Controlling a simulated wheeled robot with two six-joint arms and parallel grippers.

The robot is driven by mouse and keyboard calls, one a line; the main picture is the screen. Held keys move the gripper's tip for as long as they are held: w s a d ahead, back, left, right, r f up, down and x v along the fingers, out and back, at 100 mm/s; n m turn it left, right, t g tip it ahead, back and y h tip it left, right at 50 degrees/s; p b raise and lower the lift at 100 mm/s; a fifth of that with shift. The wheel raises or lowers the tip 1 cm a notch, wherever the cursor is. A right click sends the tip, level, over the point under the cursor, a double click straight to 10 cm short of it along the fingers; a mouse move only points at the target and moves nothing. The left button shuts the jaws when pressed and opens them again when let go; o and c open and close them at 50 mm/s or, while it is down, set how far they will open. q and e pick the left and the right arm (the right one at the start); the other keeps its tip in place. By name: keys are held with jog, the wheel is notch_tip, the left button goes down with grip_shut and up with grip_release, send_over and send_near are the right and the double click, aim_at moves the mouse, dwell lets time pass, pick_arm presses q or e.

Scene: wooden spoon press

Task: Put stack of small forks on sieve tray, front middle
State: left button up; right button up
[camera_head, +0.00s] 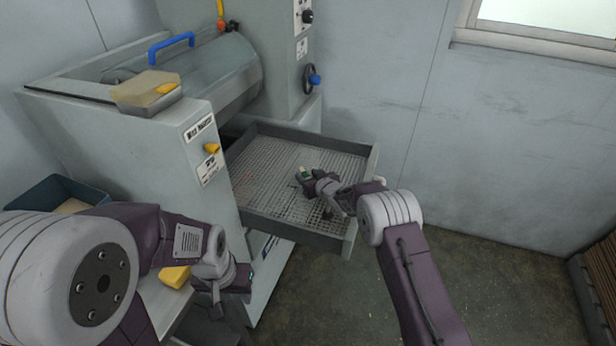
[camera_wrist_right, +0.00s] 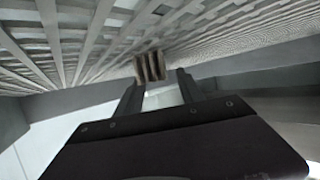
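The sieve tray (camera_head: 262,160) is a grey-framed mesh drawer sticking out of the machine. My right gripper (camera_head: 330,211) is low over the tray's front part in the head view. In the right wrist view, a small brown striped block, which looks like the stack of small forks (camera_wrist_right: 150,67), stands against the mesh just beyond the fingertips. A gap shows between the right-hand finger and the stack, so the gripper (camera_wrist_right: 160,88) looks open.
A yellow object (camera_head: 175,277) lies near my left gripper, and a dark blue bin (camera_head: 62,192) is at far left. Floor right of the tray is clear.

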jog(key=shift+r+p, duration=0.45)
jog(key=shift+r, duration=0.15)
jog(key=shift+s+d+r, duration=0.15)
jog(key=shift+s+r, duration=0.05)
jog(key=shift+s, duration=0.05)
jog(key=p+v, duration=0.1)
jog(key=v, duration=0.6)
jog(key=shift+f, duration=0.1)
